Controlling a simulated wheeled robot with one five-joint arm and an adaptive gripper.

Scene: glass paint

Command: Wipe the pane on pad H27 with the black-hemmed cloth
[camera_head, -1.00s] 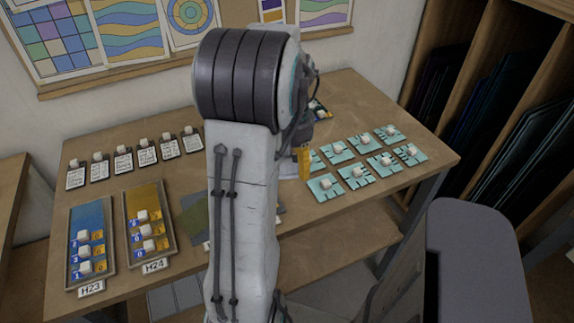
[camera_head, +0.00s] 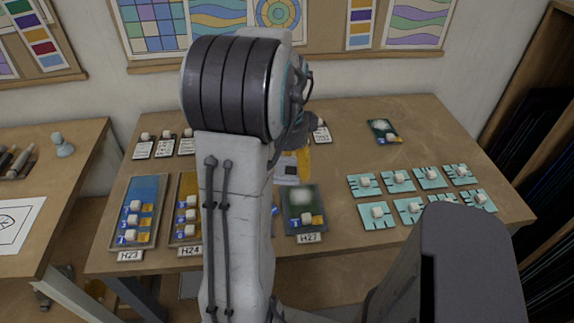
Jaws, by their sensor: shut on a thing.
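Pad H27 (camera_head: 315,224) is on the table, just right of my arm, with its white label at the front edge. On it lies a dark greenish pane (camera_head: 296,212) with a pale hazy smear, a white knob and blue and orange tags. My gripper (camera_head: 290,172) is mostly hidden behind my arm, above the table near the pane's far edge. A small pale piece with a dark lower edge shows there, apparently the cloth (camera_head: 286,180) that my gripper is shut on. Its hem and whether it touches anything cannot be made out.
Trays H23 (camera_head: 112,238) and H24 (camera_head: 176,236) stand left of H27. Teal tiles (camera_head: 376,215) with knobs fill the right side. Another dark smeared pane (camera_head: 378,126) lies at the back right. White cards (camera_head: 143,150) line the back left. A second bench (camera_head: 60,170) is left.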

